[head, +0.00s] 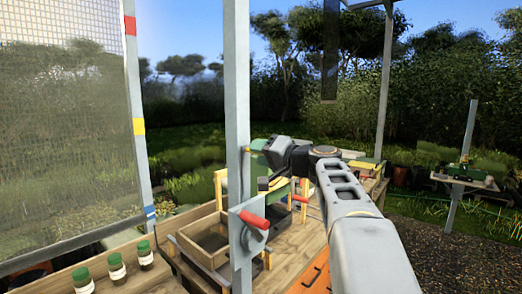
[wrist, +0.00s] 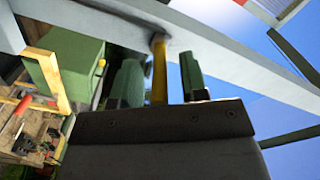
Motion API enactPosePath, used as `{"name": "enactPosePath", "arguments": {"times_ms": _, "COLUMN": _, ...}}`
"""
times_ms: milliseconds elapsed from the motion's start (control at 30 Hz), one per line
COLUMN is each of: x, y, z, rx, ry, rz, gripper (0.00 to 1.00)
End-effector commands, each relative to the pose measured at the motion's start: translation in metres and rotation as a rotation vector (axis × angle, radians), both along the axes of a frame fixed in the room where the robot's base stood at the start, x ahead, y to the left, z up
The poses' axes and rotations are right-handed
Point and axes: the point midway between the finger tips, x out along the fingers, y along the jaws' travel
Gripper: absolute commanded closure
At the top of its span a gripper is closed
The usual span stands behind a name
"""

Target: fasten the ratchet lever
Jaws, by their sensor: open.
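A yellow bar (wrist: 159,72), which looks like the lever, sticks out from the grey post (wrist: 215,45) in the wrist view. My gripper (wrist: 160,84) is open, with one green finger on each side of the bar. I see a gap on the right side; contact with the bar is not clear. The bar's near end is hidden behind my gripper body. In the head view my gripper (head: 262,162) is beside the upright grey post (head: 238,110), above a grey plate (head: 248,222) with a red handle (head: 255,220).
Below is a wooden bench (head: 190,222) with an open wooden tray (head: 205,255). Several green-capped jars (head: 117,268) stand at the left front. A mesh screen (head: 70,130) fills the left. A green box (wrist: 72,62) shows in the wrist view. A small side shelf (head: 465,180) stands right.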

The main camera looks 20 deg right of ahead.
Motion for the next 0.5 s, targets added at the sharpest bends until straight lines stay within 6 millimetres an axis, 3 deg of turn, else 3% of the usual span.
{"name": "enactPosePath", "arguments": {"times_ms": 300, "x": 0.0018, "y": 0.0008, "z": -0.0004, "rx": 0.0, "ry": 0.0, "rz": 0.0, "gripper": 0.6}}
{"name": "enactPosePath", "arguments": {"times_ms": 500, "x": 0.0016, "y": 0.0007, "z": -0.0002, "rx": 0.0, "ry": 0.0, "rz": 0.0, "gripper": 0.78}}
